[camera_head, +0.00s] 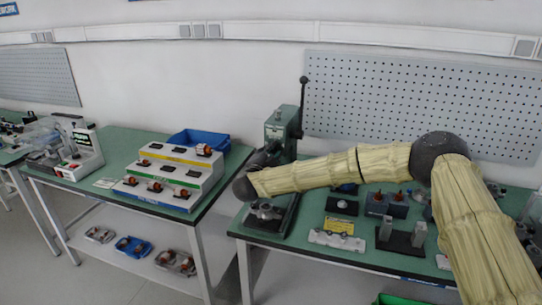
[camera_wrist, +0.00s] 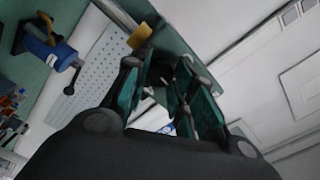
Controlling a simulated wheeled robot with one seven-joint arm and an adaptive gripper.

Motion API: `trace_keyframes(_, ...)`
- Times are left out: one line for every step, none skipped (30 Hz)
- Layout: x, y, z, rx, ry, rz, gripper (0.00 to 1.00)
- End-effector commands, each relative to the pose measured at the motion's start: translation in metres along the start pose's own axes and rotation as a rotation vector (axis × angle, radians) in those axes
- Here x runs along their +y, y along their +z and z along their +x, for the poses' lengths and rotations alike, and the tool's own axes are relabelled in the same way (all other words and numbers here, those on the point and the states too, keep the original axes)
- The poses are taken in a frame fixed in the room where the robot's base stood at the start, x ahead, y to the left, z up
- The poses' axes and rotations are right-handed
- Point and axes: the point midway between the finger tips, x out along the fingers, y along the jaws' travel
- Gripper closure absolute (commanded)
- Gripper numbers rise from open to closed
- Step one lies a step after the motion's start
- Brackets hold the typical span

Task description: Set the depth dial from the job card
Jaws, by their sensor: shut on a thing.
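The green arbor press (camera_head: 283,130) stands at the left end of the right bench, its black lever upright. My arm reaches left across the bench, and my gripper (camera_head: 262,160) is beside the press, partly hidden by my own wrist. In the wrist view my gripper (camera_wrist: 172,88) is shut on a small dark part between its fingers, seemingly the depth dial. Its markings and setting cannot be read. A yellow card (camera_head: 339,226) lies on the right bench, and a small white card (camera_head: 104,183) lies on the left bench. I cannot tell which is the job card.
A stepped rack (camera_head: 172,172) with several copper-wound parts and a blue bin (camera_head: 198,140) stand on the left bench. Metal fixtures (camera_head: 400,238) and a grey plate (camera_head: 337,240) stand below my arm. A pegboard (camera_head: 420,105) is behind. A gap separates the benches.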

Motion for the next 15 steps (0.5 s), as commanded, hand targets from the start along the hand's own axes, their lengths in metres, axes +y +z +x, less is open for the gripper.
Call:
trace_keyframes(0.0040,0.0021,0.0002,0.001,-0.001,0.024,0.98)
trace_keyframes(0.0046,0.0023,0.0002,0.001,-0.001,0.043,0.98)
trace_keyframes(0.0055,0.0026,0.0003,0.001,0.000,0.070,0.98)
trace_keyframes(0.0059,0.0028,0.0003,0.001,0.000,0.091,0.98)
trace_keyframes(0.0060,0.0028,0.0004,0.002,0.000,0.115,0.98)
trace_keyframes(0.0061,0.0028,0.0005,0.002,-0.001,0.148,0.98)
trace_keyframes(0.0064,0.0029,0.0005,0.002,-0.001,0.174,0.98)
trace_keyframes(0.0068,0.0031,0.0005,0.002,-0.001,0.200,0.98)
trace_keyframes(0.0072,0.0033,0.0004,0.002,-0.001,0.236,0.98)
trace_keyframes(0.0072,0.0032,0.0004,0.001,-0.001,0.265,0.98)
trace_keyframes(0.0071,0.0032,0.0004,0.001,0.000,0.294,0.98)
trace_keyframes(0.0070,0.0032,0.0003,0.001,0.000,0.332,0.98)
trace_keyframes(0.0072,0.0033,0.0003,0.001,0.000,0.360,0.98)
trace_keyframes(0.0074,0.0035,0.0002,0.001,0.000,0.387,0.98)
trace_keyframes(0.0075,0.0036,0.0002,0.000,-0.001,0.425,0.98)
